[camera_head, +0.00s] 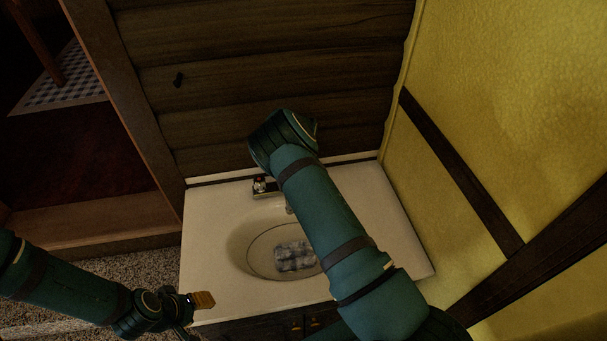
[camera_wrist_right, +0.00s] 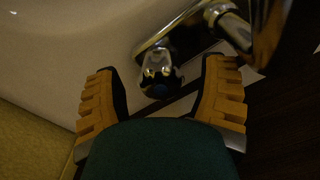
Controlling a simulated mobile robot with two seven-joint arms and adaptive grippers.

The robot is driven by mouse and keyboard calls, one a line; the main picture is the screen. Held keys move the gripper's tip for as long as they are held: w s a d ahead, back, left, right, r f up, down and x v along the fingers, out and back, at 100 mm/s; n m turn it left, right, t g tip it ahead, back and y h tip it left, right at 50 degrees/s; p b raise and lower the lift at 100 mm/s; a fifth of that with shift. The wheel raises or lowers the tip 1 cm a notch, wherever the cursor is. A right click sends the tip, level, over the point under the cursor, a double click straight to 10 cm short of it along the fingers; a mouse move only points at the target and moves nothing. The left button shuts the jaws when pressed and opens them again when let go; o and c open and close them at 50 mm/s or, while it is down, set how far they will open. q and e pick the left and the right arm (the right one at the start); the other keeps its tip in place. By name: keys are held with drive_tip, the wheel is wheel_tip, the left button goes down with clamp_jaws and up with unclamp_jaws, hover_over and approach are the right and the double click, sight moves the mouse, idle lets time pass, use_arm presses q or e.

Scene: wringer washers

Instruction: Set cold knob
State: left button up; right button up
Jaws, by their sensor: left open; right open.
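The cold knob (camera_wrist_right: 158,78), a chrome knob with a blue mark, shows in the right wrist view on the chrome faucet base (camera_wrist_right: 185,32). My right gripper (camera_wrist_right: 163,85) is open, with one orange-padded finger on each side of the knob. Gaps show between the knob and both fingers. In the head view my right arm hides this knob and the right gripper's fingers. The other knob (camera_head: 260,185), with a red mark, shows left of my arm. My left gripper (camera_head: 197,302) is open near the sink's front left corner.
The white sink counter (camera_head: 212,225) has a grey-blue patterned item (camera_head: 293,257) in its basin (camera_head: 240,247). A dark plank wall (camera_head: 240,60) stands behind it, and a yellow wall (camera_head: 510,100) on the right. Carpet (camera_head: 120,262) lies open at the left.

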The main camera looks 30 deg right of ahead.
drive_tip(key=c, duration=1.2)
use_arm(q)
drive_tip(key=shift+f, duration=0.15)
drive_tip(key=shift+f+b, duration=1.15)
drive_tip(key=shift+b, duration=0.05)
use_arm(e)
drive_tip(key=shift+s+d+f+n, duration=0.1)
drive_tip(key=shift+n, duration=1.4)
use_arm(q)
drive_tip(key=shift+d+f+b, duration=0.1)
drive_tip(key=shift+f+b, duration=0.75)
drive_tip(key=shift+f, duration=0.15)
use_arm(e)
drive_tip(key=shift+n, duration=1.5)
use_arm(q)
drive_tip(key=shift+f, duration=0.1)
use_arm(e)
drive_tip(key=shift+s, duration=0.1)
